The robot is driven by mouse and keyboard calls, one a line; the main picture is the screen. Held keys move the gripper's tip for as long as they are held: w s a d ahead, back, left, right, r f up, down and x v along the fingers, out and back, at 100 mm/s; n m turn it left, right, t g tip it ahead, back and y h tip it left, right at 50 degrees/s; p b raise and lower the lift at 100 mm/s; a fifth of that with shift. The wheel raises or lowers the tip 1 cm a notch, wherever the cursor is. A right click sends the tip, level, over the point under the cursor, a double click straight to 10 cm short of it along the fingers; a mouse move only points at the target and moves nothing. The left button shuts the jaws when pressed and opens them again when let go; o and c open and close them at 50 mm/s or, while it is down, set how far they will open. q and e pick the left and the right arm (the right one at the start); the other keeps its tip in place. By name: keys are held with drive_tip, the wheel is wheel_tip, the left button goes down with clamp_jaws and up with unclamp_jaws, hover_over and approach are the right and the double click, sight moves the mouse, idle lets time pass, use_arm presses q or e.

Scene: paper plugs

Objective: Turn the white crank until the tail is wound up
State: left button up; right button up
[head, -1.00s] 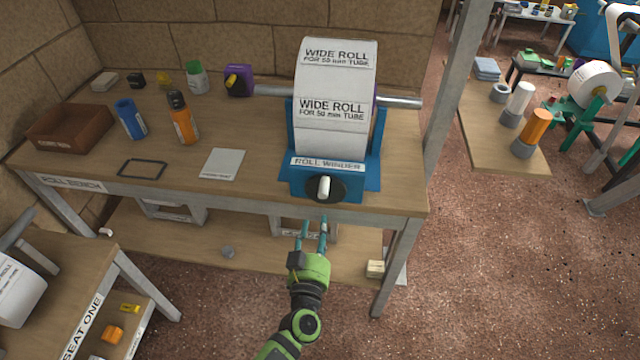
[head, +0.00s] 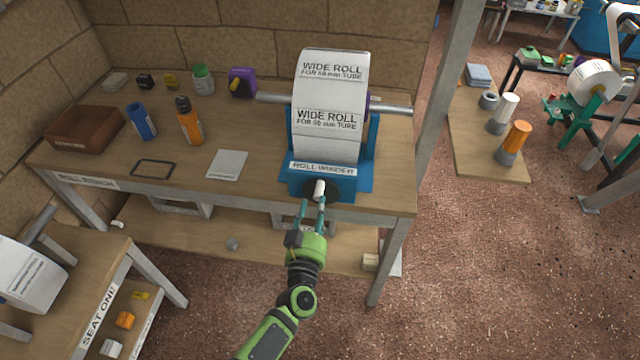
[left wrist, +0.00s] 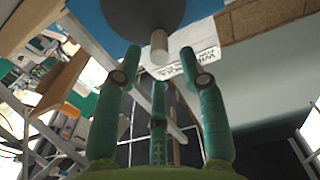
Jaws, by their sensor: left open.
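The white crank (head: 319,189) sticks out from a dark disc on the front of the blue roll winder (head: 357,184). A wide white paper roll (head: 329,92) sits in the winder on a grey bar. My left gripper (head: 313,205) is just below and in front of the crank, fingers pointing at it. In the left wrist view the crank handle (left wrist: 159,47) lies between and beyond the open teal fingertips (left wrist: 168,66), with the dark disc (left wrist: 145,12) behind. I cannot tell whether a finger touches it. The paper's tail does not show clearly. My right gripper is not in view.
A grey post (head: 440,110) stands right of the bench. Open floor (head: 480,270) lies at the right.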

sight(318, 199)
use_arm(q)
drive_tip(key=shift+w+d+b, duration=0.15)
drive_tip(key=shift+w+b, duration=0.15)
drive_tip(key=shift+w, duration=1.7)
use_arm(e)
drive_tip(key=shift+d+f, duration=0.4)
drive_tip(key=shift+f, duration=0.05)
use_arm(q)
drive_tip(key=c, duration=0.7)
drive_tip(key=shift+o, duration=0.2)
drive_tip(key=o, duration=0.3)
drive_tip(key=shift+o, duration=0.2)
drive_tip(key=shift+d, duration=0.1)
drive_tip(key=shift+d+f, duration=0.15)
drive_tip(key=shift+d, duration=0.5)
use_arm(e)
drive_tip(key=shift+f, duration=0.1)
use_arm(q)
drive_tip(key=shift+s+d+f+b, duration=0.1)
drive_tip(key=shift+b, duration=0.25)
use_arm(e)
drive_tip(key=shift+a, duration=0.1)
